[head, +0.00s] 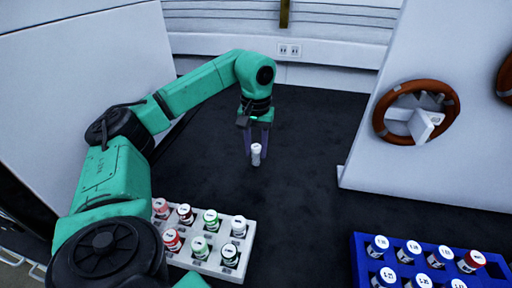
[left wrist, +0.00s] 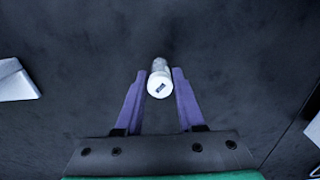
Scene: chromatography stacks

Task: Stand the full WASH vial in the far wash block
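My left gripper (head: 256,150) is shut on a small vial (head: 256,158) with a white cap, held upright or nearly so above the dark floor. In the left wrist view the vial (left wrist: 160,84) sits between the two purple fingertips (left wrist: 166,78), its cap facing the camera. A small dark label shows on the cap, but I cannot read it, so I cannot tell whether it is the WASH vial. I cannot pick out a wash block for certain. My right gripper is not in view.
A white rack (head: 249,236) with several capped vials lies at the lower middle, beside my left arm. A blue rack (head: 358,262) with several vials is at lower right. A white panel with a red ring (head: 380,128) stands at right. Dark floor around the vial is clear.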

